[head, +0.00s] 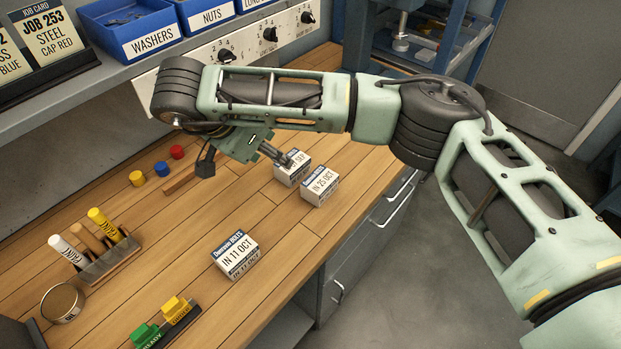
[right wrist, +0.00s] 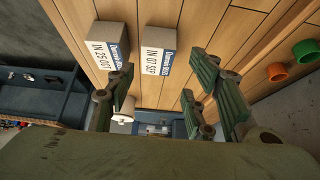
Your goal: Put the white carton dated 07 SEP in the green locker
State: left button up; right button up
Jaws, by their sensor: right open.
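My right gripper (right wrist: 163,76) is open and empty. In the right wrist view its fingers lie to either side of that carton's near end; I cannot tell whether they touch it. In the head view the right gripper (head: 284,157) comes in from the upper left of the carton. My left gripper is not in view. No green locker shows in either view.
A carton dated 25 OCT (head: 320,186) stands close beside the 07 SEP one. A carton dated 11 OCT (head: 236,255) stands nearer. A marker rack (head: 110,262), a round tin (head: 62,303) and small coloured caps (head: 162,168) are to the left. Blue bins (head: 139,32) line the shelf.

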aim_at(281, 169)
jog(key=p+x, duration=0.1)
jog(key=x, duration=0.2)
jog(key=shift+w+d, duration=0.1)
jog(key=shift+d, duration=0.2)
jog(key=p+x, duration=0.2)
jog(key=x, duration=0.1)
jog(key=shift+d+f, duration=0.15)
jog(key=shift+f, duration=0.1)
jog(key=shift+w+d+f, duration=0.15)
jog(key=shift+w+f, duration=0.05)
jog(key=shift+f, duration=0.3)
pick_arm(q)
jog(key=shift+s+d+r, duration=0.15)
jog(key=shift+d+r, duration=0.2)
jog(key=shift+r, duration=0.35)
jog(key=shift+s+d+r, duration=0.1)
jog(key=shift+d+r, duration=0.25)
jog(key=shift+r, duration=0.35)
pick_arm(e)
jog(key=shift+r, duration=0.1)
grip_shut()
